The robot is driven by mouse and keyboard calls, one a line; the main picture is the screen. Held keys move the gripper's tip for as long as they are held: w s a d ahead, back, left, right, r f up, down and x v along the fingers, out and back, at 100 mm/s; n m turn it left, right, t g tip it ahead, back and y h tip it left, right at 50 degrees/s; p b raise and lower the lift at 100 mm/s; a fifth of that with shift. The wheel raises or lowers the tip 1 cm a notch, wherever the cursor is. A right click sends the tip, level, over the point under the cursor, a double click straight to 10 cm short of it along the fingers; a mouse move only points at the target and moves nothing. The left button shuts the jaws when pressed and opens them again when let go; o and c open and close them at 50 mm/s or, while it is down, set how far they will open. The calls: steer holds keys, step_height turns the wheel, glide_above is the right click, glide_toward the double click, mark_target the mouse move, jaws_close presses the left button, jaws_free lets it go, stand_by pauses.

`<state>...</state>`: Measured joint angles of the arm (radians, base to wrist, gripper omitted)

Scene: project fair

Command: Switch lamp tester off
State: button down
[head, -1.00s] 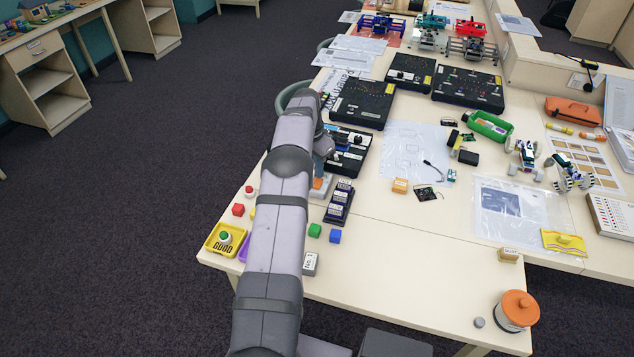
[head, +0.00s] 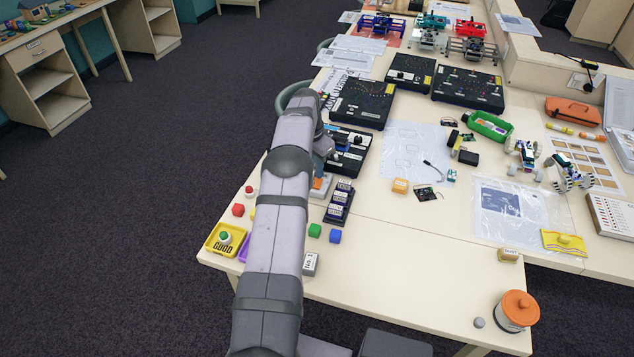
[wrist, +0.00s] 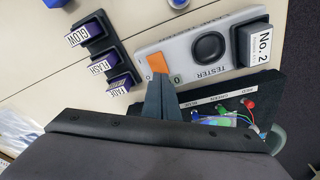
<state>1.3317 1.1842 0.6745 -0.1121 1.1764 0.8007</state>
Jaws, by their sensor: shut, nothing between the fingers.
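The lamp tester is a light grey panel (wrist: 193,61) marked TESTER in the wrist view. It has an orange switch (wrist: 157,62), a small 0 label beside it, and a round black socket (wrist: 208,47). A block marked No. 2 (wrist: 258,45) sits at its right end. My gripper (wrist: 158,80) is shut and empty, its tips right at the orange switch's lower edge; I cannot tell whether they touch. The switch's tilt is unclear. In the head view my arm hides much of the tester, but the orange switch (head: 319,184) shows beside it.
A black rack (wrist: 103,46) with GLOW, FLASH and FADE blocks stands left of the tester. A black board (wrist: 236,107) with coloured terminals and wires lies close below it. A No. 1 block (head: 310,264), small cubes and a yellow GOOD tray (head: 213,250) are near the table's front.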

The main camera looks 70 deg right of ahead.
steer(key=shift+f+b, duration=0.4)
steer(key=shift+f, duration=0.3)
stand_by(0.9)
steer(key=shift+r, duration=0.15)
step_height(320, 180, up, 7)
steer(key=p, duration=0.5)
stand_by(0.3)
stand_by(0.5)
